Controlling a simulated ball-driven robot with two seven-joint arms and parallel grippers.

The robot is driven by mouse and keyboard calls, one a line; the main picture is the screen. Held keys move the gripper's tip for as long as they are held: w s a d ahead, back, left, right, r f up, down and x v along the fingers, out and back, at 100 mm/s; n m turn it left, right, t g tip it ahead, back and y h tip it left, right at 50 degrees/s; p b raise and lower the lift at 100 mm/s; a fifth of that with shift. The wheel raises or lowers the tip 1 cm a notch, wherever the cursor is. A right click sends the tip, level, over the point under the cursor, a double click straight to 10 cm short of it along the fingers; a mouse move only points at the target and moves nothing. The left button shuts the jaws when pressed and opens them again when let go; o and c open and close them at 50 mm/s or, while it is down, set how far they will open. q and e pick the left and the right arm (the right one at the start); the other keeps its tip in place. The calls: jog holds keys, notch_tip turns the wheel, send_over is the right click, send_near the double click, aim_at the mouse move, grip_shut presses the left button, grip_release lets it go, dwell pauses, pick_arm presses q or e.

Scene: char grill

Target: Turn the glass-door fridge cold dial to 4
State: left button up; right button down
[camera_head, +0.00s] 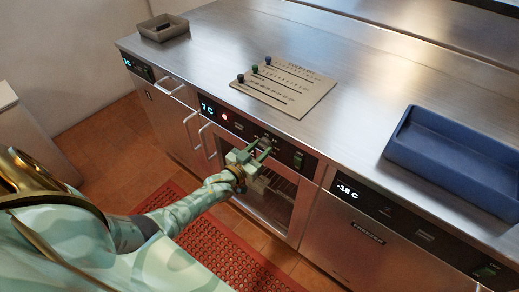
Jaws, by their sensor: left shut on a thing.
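The glass-door fridge (305,205) is in the middle of the counter front, with wire shelves behind its glass. Its black control strip (281,146) shows a "7 C" display (207,108) and a lit red lamp (224,117). My left gripper (264,148) reaches in from the left and is at this strip, its fingers shut on the cold dial. The gripper covers the dial, so its pointer and the numbers cannot be read. My right gripper is not in view.
On the steel counter (230,50) lie a slider board (300,95) with several knobs, a grey tray (152,34) and a blue bin (405,135). A "-18 C" unit (340,235) is at the right. A red mat (215,250) lies on the floor.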

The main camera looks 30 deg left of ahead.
pick_arm(q)
jog(key=o, duration=1)
jog(key=s+p, duration=0.1)
jog(key=s, duration=0.4)
jog(key=s+a+p, duration=0.1)
jog(key=s, duration=0.5)
jog(key=s+p, duration=0.1)
jog(key=s, duration=0.4)
jog(key=shift+s+a, duration=0.15)
jog(key=shift+s, duration=0.05)
